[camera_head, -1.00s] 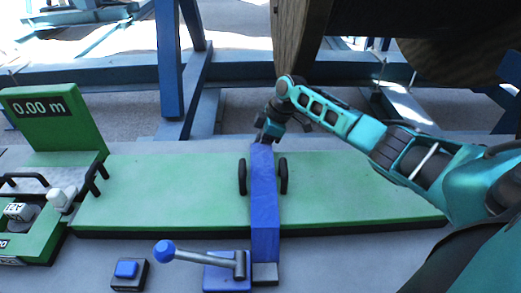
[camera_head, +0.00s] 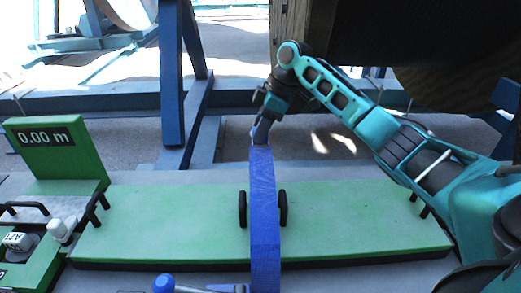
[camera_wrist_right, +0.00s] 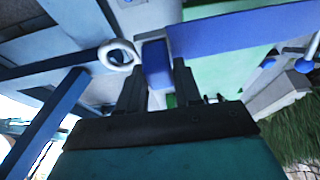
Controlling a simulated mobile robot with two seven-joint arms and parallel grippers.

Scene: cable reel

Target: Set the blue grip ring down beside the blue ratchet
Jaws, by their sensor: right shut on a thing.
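My right gripper (camera_head: 263,128) is at the far end of a long blue strap-like bar (camera_head: 263,205) that runs across the green bench. In the right wrist view a blue block (camera_wrist_right: 157,60) sits between its fingers, and a pale ring (camera_wrist_right: 119,55) shows just left of it. I take these as the grip ring's parts; the fingers hide the exact hold. The blue ratchet (camera_head: 228,288) is at the near end of the bar, mostly cut off by the bottom edge; its lever's blue knob (camera_head: 163,284) shows. My left gripper is not in view.
The green bench (camera_head: 165,220) is clear on both sides of the bar, with a black wheel on each side of it. A green display reading 0.00 m (camera_head: 55,150) stands at the left. A blue post (camera_head: 171,75) rises behind the bench.

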